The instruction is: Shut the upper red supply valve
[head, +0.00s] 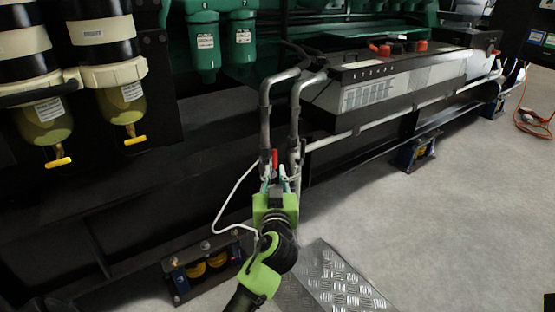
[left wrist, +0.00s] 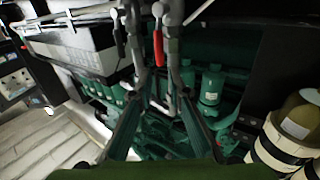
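Two grey pipes (head: 295,110) come down from the engine side. A red valve handle (head: 274,158) stands near their lower ends. My left gripper (head: 276,174) is just below the red handle in the head view. Its fingers (left wrist: 160,98) are spread with a gap between them, pointing toward the handles, and hold nothing that I can see. My right gripper is not in view.
A checker-plate step (head: 335,282) lies on the floor below the gripper. A black skid rail and a spring mount (head: 205,268) are at lower left. Yellow-handled filter bowls (head: 45,120) hang at upper left.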

